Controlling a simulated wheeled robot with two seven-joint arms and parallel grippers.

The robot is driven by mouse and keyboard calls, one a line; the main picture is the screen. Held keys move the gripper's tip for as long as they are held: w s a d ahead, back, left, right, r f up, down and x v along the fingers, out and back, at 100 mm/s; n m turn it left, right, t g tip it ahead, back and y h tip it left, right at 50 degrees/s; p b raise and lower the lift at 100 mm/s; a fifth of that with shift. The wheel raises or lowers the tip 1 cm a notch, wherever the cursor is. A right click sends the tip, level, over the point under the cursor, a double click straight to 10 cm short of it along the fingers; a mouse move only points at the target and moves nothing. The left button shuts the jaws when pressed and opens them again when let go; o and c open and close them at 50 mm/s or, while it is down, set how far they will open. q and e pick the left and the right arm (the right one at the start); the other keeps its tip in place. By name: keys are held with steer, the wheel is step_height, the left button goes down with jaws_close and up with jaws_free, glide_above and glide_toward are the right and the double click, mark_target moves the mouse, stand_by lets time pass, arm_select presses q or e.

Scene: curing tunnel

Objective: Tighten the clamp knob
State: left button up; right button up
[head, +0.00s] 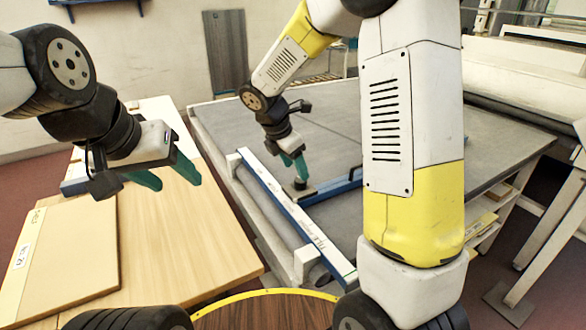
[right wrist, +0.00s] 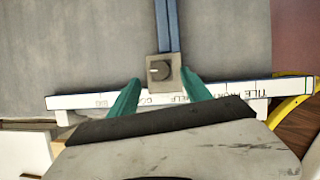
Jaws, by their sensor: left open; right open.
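My right gripper (head: 295,165) is open just above the knob. In the right wrist view its teal fingers (right wrist: 160,77) stand either side of the plate; I cannot tell whether they touch it. My left gripper (head: 178,182) is open and empty above the wooden table, away from the knob.
The grey table (head: 330,115) is largely bare around the rail. A wooden table (head: 185,235) with a pale board (head: 70,250) stands at the left. A white roller-like machine (head: 520,80) stands at the back right. My right arm blocks part of the head view.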

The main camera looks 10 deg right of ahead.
mark_target(300, 183)
steer(key=x, duration=0.5)
steer(key=shift+d+f, duration=0.1)
jaws_close()
